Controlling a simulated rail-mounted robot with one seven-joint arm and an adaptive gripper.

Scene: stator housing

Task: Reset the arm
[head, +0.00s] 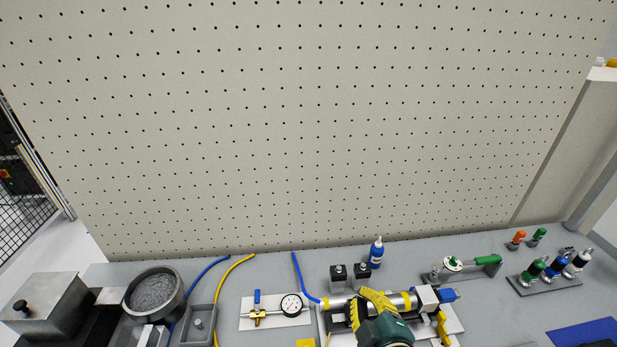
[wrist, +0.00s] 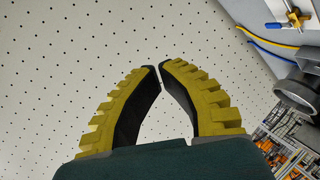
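My gripper (head: 366,293) shows at the lower middle of the head view, with yellow ribbed fingers on a dark green body. In the wrist view its two fingertips (wrist: 159,66) come together, with an open gap behind them and nothing held. In the head view the gripper overlaps a silver cylinder assembly (head: 403,301) with yellow and blue ends on the bench; I cannot tell the height between them. The wrist view faces mostly the pegboard (wrist: 70,60). The rest of my arm is largely out of the picture.
The pegboard (head: 300,130) rises behind. The space above the bench looks clear.

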